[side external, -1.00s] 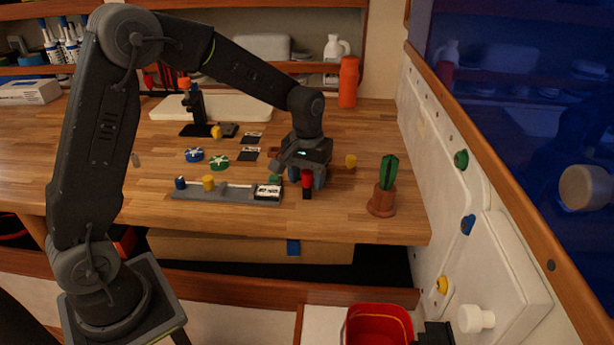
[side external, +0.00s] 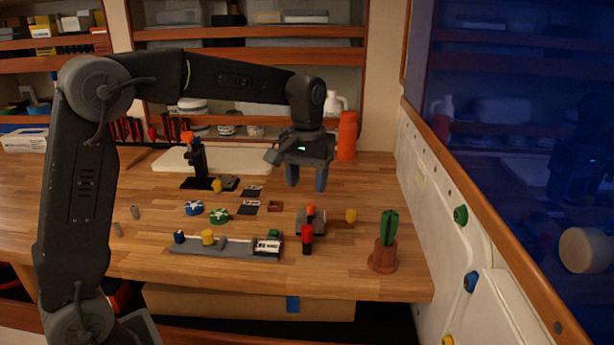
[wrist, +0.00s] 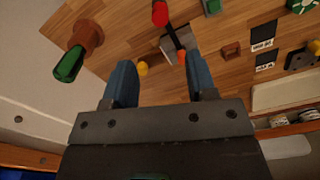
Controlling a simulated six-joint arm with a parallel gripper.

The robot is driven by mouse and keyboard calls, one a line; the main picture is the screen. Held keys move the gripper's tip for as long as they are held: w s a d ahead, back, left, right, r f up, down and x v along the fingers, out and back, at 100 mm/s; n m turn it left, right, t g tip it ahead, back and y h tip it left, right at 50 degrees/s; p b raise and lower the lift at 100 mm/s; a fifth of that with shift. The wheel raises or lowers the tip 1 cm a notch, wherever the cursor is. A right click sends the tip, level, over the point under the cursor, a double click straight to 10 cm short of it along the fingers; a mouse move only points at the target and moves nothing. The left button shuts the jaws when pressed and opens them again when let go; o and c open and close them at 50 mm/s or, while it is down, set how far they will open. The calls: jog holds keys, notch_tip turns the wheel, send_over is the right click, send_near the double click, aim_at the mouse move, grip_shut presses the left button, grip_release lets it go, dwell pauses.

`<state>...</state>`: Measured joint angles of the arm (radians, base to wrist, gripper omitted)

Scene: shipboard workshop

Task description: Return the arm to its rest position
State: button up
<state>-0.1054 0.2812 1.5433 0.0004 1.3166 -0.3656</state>
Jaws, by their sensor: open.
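My gripper (side external: 306,178) hangs in the air above the wooden bench, its blue fingers apart and pointing down. It is open and empty; the wrist view also shows the two fingers (wrist: 162,84) spread with bench between and beyond them. Below it stands a small grey block with a red-topped lever and an orange knob (side external: 310,216), which also shows in the wrist view (wrist: 178,45). The gripper is clear of it. My arm is raised, reaching across from the left.
A yellow knob (side external: 350,215) is on the bench. A grey rail fixture (side external: 215,246) lies front left. An orange bottle (side external: 347,136) stands at the back. The air around the gripper is free.

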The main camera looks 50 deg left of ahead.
jog(key=shift+r, duration=0.3)
jog(key=s+d+m+t, duration=0.2)
jog(key=s, duration=0.9)
jog(key=s+d+m+t, duration=0.2)
jog(key=s+m+t, duration=0.1)
jog(key=s, duration=0.9)
jog(key=shift+s+d+f+t, duration=0.15)
jog(key=shift+d+f+t, duration=0.15)
jog(key=shift+f, duration=0.15)
